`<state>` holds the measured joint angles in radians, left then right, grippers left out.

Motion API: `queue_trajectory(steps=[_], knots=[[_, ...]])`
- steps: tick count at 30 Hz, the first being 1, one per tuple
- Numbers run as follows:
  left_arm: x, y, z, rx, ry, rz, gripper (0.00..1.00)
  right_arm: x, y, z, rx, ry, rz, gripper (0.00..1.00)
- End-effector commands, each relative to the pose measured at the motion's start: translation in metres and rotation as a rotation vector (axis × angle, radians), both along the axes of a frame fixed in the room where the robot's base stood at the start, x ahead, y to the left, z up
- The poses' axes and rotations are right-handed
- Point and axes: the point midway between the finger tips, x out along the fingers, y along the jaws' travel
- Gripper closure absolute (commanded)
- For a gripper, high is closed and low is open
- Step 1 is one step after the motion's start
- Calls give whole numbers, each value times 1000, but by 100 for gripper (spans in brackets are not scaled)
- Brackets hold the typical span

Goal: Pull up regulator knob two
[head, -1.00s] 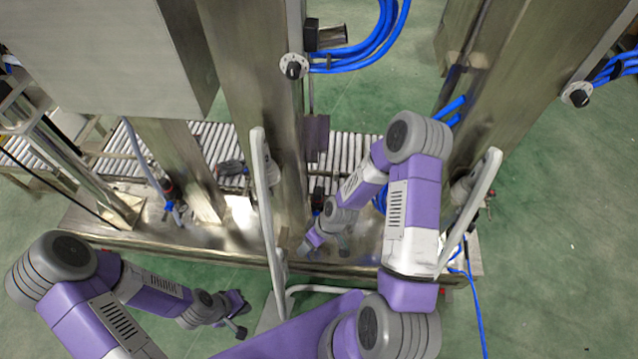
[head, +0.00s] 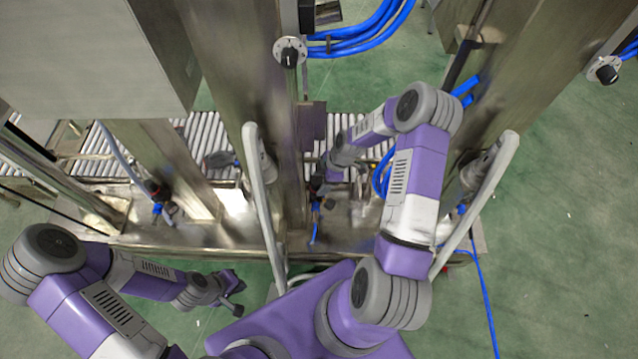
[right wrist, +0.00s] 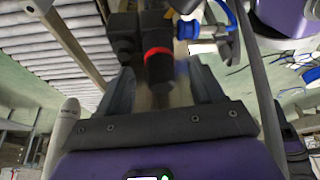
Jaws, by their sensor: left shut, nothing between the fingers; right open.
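A regulator with a black knob (right wrist: 158,68) and a red ring shows in the right wrist view, between the fingers of my right gripper (right wrist: 163,85). The fingers are open, one on each side of the knob; I cannot tell whether they touch it. In the head view my right gripper (head: 326,178) is beside the middle post and mostly hides this regulator. Another regulator (head: 154,188) with a red part stands further left. I see no label telling which is knob two. My left gripper (head: 232,294) is shut and empty, low at the left, in front of the machine's base.
Steel posts (head: 250,100) rise near my right arm. A roller conveyor (head: 210,135) runs behind. A grey cabinet (head: 90,60) fills the upper left. Blue hoses (head: 370,35) hang at the top, and a blue fitting (right wrist: 188,29) is near the knob. Green floor is open at the right.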

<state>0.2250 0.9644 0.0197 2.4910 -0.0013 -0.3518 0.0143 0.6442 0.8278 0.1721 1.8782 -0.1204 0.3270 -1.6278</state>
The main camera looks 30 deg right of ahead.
Motion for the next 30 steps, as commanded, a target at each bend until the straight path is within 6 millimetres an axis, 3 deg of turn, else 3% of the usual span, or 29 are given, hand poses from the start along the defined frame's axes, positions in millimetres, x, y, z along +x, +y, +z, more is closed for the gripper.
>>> queue_trajectory(steps=[4,14,27,30], knots=[[0,0,-5,0,0,0,100,2,5,-14,0,0,-1,33],[0,0,-5,0,0,0,100,3,6,-17,-1,-1,-2,33],[0,0,-5,0,0,0,100,3,6,-17,0,-1,-3,100],[0,0,-5,0,0,0,100,3,6,-17,0,-1,-3,100]])
